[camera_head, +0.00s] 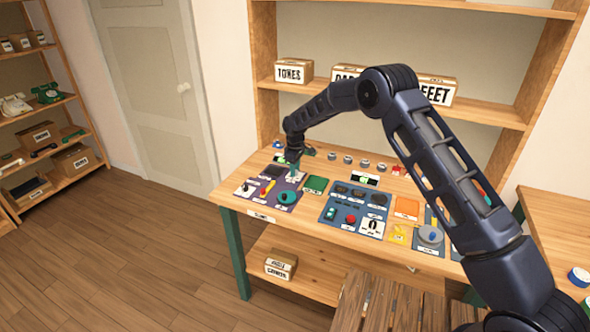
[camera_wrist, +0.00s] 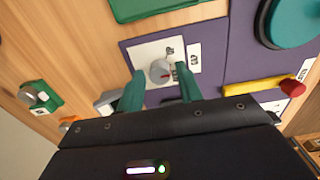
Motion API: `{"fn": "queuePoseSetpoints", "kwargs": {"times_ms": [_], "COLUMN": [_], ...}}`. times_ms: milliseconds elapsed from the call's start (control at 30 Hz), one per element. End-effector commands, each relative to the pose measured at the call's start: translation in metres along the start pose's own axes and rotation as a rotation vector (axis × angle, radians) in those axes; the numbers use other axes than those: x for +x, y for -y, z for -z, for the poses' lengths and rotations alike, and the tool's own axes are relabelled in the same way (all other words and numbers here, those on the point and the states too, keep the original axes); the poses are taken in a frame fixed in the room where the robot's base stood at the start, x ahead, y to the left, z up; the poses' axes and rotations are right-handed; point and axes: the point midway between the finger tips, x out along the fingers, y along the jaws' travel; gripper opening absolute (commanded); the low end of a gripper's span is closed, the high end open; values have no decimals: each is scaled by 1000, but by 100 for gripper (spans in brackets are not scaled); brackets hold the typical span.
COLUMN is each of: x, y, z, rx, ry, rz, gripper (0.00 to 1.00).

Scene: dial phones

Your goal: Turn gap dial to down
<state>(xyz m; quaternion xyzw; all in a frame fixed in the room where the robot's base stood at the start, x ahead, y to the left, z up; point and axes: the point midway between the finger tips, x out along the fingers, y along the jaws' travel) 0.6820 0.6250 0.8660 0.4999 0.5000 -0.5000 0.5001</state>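A small grey dial (camera_wrist: 161,71) with a red mark sits on a white plate (camera_wrist: 147,52) on a purple panel (camera_wrist: 208,50) in the wrist view. The red mark points toward the right side of the picture. Small printed signs lie beside the dial; I cannot read them or confirm a gap label. My gripper (camera_wrist: 161,74) is open, its two green fingertips apart on either side of the dial; I cannot tell whether they touch it. In the head view my gripper (camera_head: 295,169) reaches down over the purple panel (camera_head: 256,202) and largely hides the dial.
A large teal dial (camera_wrist: 292,22), a yellow bar with a red end (camera_wrist: 262,86) and a green block (camera_wrist: 165,8) lie close by. A blue panel (camera_head: 345,213) with several controls stands to the right on the table (camera_head: 300,223). Shelves with boxes (camera_head: 293,71) rise behind.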

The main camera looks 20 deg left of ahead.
Motion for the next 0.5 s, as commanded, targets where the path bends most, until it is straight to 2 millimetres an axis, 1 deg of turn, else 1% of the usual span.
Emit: {"fn": "queuePoseSetpoints", "kwargs": {"times_ms": [33, 67, 100, 167, 367, 500], "x": [0, 0, 0, 0, 0, 0], "y": [0, 0, 0, 0, 0, 0], "z": [0, 0, 0, 0, 0, 0], "rx": [0, 0, 0, 0, 8, 45], "ry": [0, 0, 0, 0, 0, 0], "rz": [0, 0, 0, 0, 0, 0], "gripper": [25, 19, 12, 0, 0, 0]}}
